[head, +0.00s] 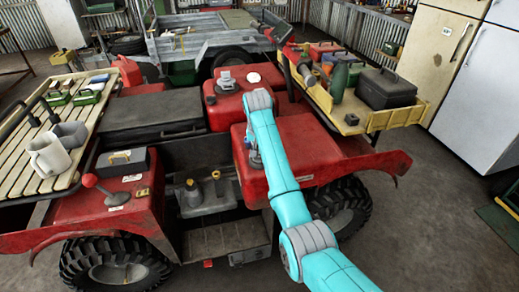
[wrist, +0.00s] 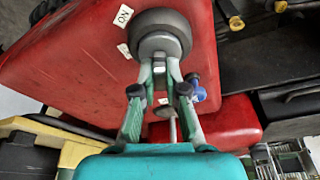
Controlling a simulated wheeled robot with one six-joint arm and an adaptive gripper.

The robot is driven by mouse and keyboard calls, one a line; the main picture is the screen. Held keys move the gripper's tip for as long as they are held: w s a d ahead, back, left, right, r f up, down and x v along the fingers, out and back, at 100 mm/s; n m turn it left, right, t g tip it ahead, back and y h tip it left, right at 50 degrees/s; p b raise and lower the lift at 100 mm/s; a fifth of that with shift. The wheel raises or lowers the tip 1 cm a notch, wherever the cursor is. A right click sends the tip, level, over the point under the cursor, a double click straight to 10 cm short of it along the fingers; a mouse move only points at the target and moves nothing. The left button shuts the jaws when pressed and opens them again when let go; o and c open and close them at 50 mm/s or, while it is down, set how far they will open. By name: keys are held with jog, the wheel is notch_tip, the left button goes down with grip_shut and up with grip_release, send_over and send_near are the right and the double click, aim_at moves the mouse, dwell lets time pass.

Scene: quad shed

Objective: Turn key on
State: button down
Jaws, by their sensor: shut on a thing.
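A round dark grey switch housing (wrist: 160,34) stands on the red bodywork (wrist: 75,70) in the wrist view. A white label reading "ON" (wrist: 123,15) is beside it, with a second white label (wrist: 124,50) below that one. My gripper (wrist: 160,68) has its fingertips close together at the lower edge of the housing, shut on the key. The key itself is mostly hidden between the tips, so its turned angle cannot be told. In the head view my gripper (head: 254,159) is at the left face of the red front body (head: 285,150), where the switch is too small to make out.
A small blue part (wrist: 198,93) is close to my right finger in the wrist view. A yellow tray (head: 372,122) with a black toolbox (head: 385,90) is at right.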

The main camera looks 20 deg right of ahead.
jog(key=shift+d+m, duration=0.1)
jog(key=shift+m, duration=0.2)
jog(key=m, duration=0.3)
jog(key=shift+h, duration=0.4)
jog(key=shift+m+g, duration=0.4)
jog(key=shift+m, duration=0.5)
jog(key=shift+m+h, duration=0.3)
jog(key=shift+m, duration=1)
jog(key=c, duration=1.2)
grip_release()
jog(key=shift+d, duration=0.1)
jog(key=shift+c, duration=0.2)
